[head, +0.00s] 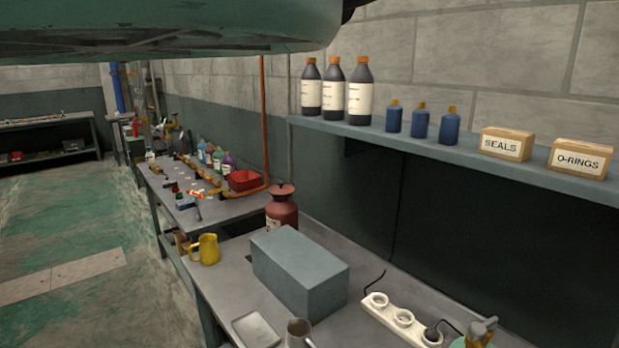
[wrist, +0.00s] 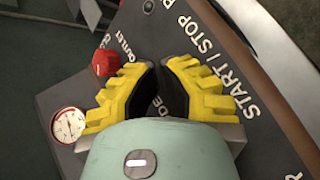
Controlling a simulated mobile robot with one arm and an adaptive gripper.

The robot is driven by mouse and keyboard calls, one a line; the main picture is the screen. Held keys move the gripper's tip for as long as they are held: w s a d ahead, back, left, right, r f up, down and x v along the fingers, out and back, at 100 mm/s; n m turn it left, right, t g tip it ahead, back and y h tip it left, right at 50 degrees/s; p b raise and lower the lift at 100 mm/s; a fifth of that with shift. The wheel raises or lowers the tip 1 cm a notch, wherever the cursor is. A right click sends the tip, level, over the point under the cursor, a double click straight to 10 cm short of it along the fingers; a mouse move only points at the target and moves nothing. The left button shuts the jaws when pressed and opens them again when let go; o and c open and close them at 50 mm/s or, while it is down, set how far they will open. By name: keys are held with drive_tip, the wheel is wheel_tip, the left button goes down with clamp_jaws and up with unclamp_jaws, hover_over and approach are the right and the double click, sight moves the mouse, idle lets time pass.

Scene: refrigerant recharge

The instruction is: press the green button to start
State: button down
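In the wrist view, my gripper (wrist: 158,68) has yellow ribbed fingers with black pads. The fingertips come together almost to touching, with nothing seen between them. The gripper is over a dark grey panel (wrist: 235,150) with white lettering. The words START / STOP (wrist: 215,70) run along the right of the fingers. The word OUTLET (wrist: 127,45) is at the upper left, and part of another label shows between the fingers. No green button can be made out in either view; my gripper covers part of the panel. The head view does not show my gripper.
In the wrist view, a red knob (wrist: 105,63) and a white dial gauge (wrist: 69,125) are left of the fingers. In the head view, a workbench holds a grey box (head: 300,275) and a power strip (head: 400,318). A shelf (head: 450,155) holds bottles. The floor at left is clear.

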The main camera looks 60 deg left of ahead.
drive_tip(key=shift+w+a+f, duration=0.1)
drive_tip(key=shift+f, duration=0.05)
idle(0.4)
drive_tip(key=shift+r+p, duration=0.6)
wheel_tip(320, 180, up, 6)
drive_tip(key=p, duration=0.5)
drive_tip(key=shift+p, duration=0.3)
drive_tip(key=shift+w, duration=0.1)
